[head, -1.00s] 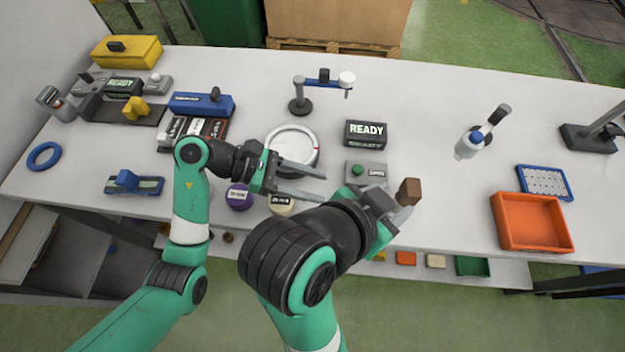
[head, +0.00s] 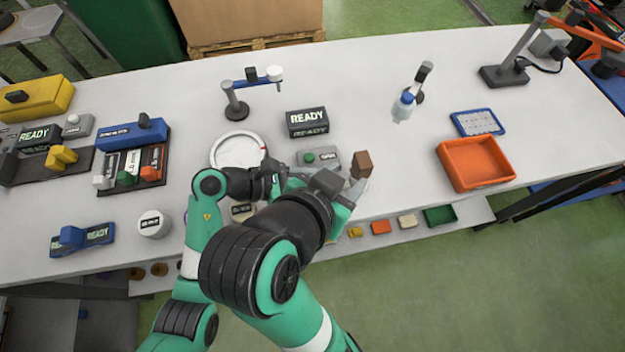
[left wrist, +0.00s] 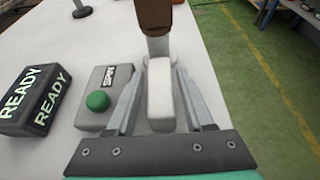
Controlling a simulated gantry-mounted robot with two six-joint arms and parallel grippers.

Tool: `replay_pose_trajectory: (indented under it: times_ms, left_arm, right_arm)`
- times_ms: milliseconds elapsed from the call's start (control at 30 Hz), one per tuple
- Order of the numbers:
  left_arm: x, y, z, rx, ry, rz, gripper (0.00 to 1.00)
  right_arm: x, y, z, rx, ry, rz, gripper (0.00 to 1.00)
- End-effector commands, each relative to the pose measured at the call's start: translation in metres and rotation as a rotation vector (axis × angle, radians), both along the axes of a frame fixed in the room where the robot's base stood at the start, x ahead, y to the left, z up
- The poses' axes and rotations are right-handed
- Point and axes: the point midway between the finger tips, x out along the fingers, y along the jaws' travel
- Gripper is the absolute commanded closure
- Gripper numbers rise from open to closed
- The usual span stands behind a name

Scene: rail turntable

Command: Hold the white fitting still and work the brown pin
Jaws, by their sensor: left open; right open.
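The brown pin (head: 361,165) stands near the front table edge, right of the grey box with a green button. In the left wrist view the brown pin (left wrist: 155,15) is at the top, cut off by the frame, just past the white fitting (left wrist: 160,95). My left gripper (left wrist: 160,103) is open, one finger on each side of the white fitting; I cannot tell whether they touch it. In the head view its fingers are hidden behind my right arm. My right gripper (head: 357,187) is open close to the brown pin; its fingers are hard to make out.
The grey button box (head: 319,158) and black READY display (head: 307,122) stand close behind the grippers. A round white dial (head: 238,150) is to the left.

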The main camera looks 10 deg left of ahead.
Motion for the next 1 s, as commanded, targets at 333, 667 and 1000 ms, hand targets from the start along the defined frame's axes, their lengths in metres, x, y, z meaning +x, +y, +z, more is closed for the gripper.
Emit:
replay_pose_trajectory:
  times_ms: [333,667,1000]
  left_arm:
    - [-0.0001,0.0004,0.0003,0.000,0.000,0.000,0.89]
    - [-0.0002,0.0005,0.0003,0.000,0.000,0.000,1.00]
    - [-0.0001,0.0005,0.0004,0.000,0.000,0.000,1.00]
  right_arm:
    - [0.0000,0.0000,0.0000,0.000,0.000,0.000,0.50]
    - [0.0000,0.0000,0.0000,0.000,0.000,0.000,0.50]
    - [0.0000,0.0000,0.0000,0.000,0.000,0.000,0.50]
